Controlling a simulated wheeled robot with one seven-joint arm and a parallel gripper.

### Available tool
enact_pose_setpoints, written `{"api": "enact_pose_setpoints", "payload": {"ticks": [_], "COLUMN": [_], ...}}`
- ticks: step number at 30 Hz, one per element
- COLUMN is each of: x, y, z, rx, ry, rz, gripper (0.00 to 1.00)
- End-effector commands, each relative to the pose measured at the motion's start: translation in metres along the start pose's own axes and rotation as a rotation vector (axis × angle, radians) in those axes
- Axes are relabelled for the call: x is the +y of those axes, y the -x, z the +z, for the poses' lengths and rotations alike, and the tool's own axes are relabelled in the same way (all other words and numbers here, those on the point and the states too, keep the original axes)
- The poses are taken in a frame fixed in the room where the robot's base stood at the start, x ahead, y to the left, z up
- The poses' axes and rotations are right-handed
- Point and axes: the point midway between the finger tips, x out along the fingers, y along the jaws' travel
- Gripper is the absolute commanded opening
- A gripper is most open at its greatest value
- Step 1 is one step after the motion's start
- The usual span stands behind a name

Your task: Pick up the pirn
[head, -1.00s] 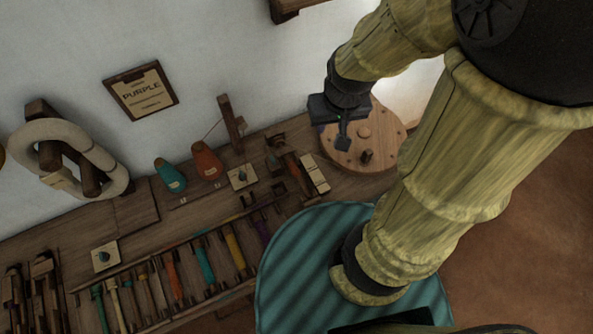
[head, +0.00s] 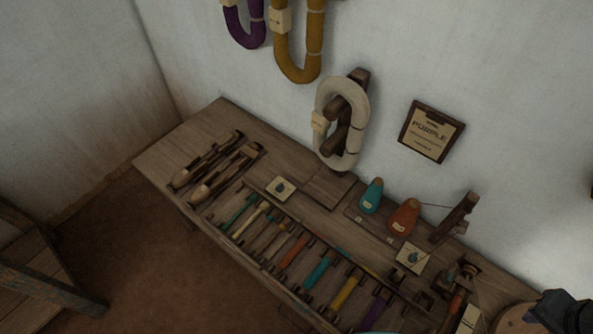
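A row of pirns lies in a rack on the wooden bench in the head view. It runs from a green pirn (head: 238,208) and a cream pirn (head: 250,221) through an orange-red pirn (head: 295,252), a teal pirn (head: 319,271) and a yellow pirn (head: 347,291) to a purple pirn (head: 375,307) at the right end. A wall card (head: 432,131) reads "PURPLE". My gripper (head: 562,312) shows only as a dark part at the lower right edge, well right of the pirns. Its fingers cannot be made out.
On the bench (head: 215,128) stand a teal cone (head: 371,196), an orange cone (head: 404,218) and a winding device (head: 462,278). Two shuttles (head: 225,173) lie at the left. A white skein (head: 325,145) hangs on pegs. A wooden frame (head: 45,285) stands at lower left; open floor lies between.

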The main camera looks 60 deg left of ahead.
Motion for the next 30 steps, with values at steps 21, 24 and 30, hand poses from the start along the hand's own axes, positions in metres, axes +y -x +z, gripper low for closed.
{"api": "enact_pose_setpoints", "payload": {"ticks": [21,24,30], "x": [0.0,0.0,0.0], "y": [0.0,0.0,0.0], "z": [0.0,0.0,0.0], "rx": [0.0,0.0,0.0], "ry": [0.0,0.0,0.0], "rz": [0.0,0.0,0.0], "gripper": [0.5,0.5,0.36]}}
